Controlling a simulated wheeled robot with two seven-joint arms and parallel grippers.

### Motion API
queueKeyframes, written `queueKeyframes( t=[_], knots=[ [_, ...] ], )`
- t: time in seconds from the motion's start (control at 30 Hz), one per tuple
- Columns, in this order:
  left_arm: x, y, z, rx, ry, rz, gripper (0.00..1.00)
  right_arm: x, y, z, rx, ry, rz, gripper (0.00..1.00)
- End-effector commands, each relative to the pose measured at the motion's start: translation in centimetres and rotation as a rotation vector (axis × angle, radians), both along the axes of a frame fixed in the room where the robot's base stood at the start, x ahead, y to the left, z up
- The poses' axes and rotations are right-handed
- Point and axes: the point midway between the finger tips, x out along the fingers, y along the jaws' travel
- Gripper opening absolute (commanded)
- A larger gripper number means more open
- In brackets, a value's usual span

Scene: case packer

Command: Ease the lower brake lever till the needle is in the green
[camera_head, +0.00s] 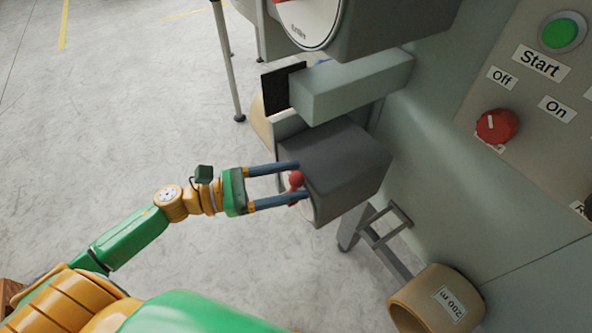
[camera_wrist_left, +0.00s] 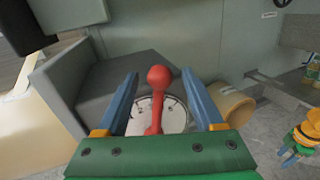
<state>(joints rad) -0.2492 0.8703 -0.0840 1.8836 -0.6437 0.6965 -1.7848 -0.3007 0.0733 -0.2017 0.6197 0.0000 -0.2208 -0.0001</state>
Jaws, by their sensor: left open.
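The lower brake lever (camera_head: 296,179) is a red arm with a ball knob on the front of a dark grey box. My left gripper (camera_head: 302,182) is open, with one blue finger on either side of the knob. In the left wrist view the red lever (camera_wrist_left: 159,77) stands between the two fingers, with a gap visible on both sides. A white round dial (camera_wrist_left: 172,116) sits behind the lever, partly hidden by it and the gripper. Its needle and any green band cannot be read. An orange, green and blue part at the right edge looks like my right gripper (camera_wrist_left: 292,154); its jaws are unclear.
The dark grey box (camera_head: 335,160) carries the lever. Above it are a grey-green block (camera_head: 352,85) and an upper white dial (camera_head: 308,20). A panel with a green button (camera_head: 562,32) and red knob (camera_head: 496,126) stands right. A tan roll (camera_head: 415,303) lies below. Floor at left is clear.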

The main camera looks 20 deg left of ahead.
Motion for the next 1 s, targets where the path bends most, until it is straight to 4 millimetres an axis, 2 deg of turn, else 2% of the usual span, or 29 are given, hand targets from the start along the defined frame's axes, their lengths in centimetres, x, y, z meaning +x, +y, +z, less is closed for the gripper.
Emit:
queueKeyframes(
  t=[0.13,0.4,0.47,0.67,1.0],
  knots=[
    [0.71,-1.03,0.15,-0.001,0.000,0.001,0.69,0.01,-0.18,0.58,-0.003,-0.001,0.001,0.50],
    [0.84,-1.24,-0.03,-0.002,0.002,0.002,0.69,0.03,-0.46,0.54,-0.007,-0.001,0.000,0.50],
    [0.84,-1.23,-0.03,-0.002,0.002,0.002,0.56,0.04,-0.49,0.54,-0.008,-0.002,0.000,0.50],
    [0.84,-1.22,-0.02,-0.002,0.002,0.002,0.01,0.06,-0.53,0.54,-0.008,-0.002,0.000,0.50],
    [0.84,-1.22,-0.01,-0.002,0.002,0.002,0.00,0.09,-0.53,0.55,-0.009,-0.002,-0.001,0.50]
  ],
)
